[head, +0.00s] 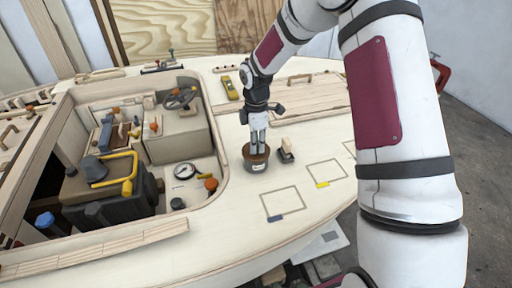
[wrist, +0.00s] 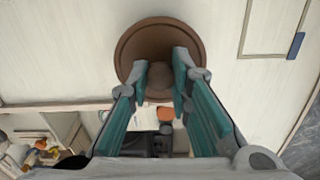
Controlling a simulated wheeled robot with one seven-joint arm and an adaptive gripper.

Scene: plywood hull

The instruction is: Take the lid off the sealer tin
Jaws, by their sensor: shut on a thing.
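The sealer tin (head: 256,164) stands upright on the pale plywood deck, right of the cockpit opening. It is brown with a small pale label on its front. Its round brown lid (wrist: 133,43) shows from above in the wrist view, with a knob in the middle between my fingers. My gripper (head: 258,148) points straight down over the tin and is shut on the lid's knob. The lid looks to be at the tin's top; I cannot tell if there is a gap under it.
A small block-like brush (head: 286,150) stands close to the tin's right. Outlined squares with blue (head: 275,218) and yellow (head: 322,185) marks lie on clear deck. The cockpit left holds a gauge (head: 185,171) and a dark engine (head: 110,190). A yellow tool (head: 230,88) lies behind.

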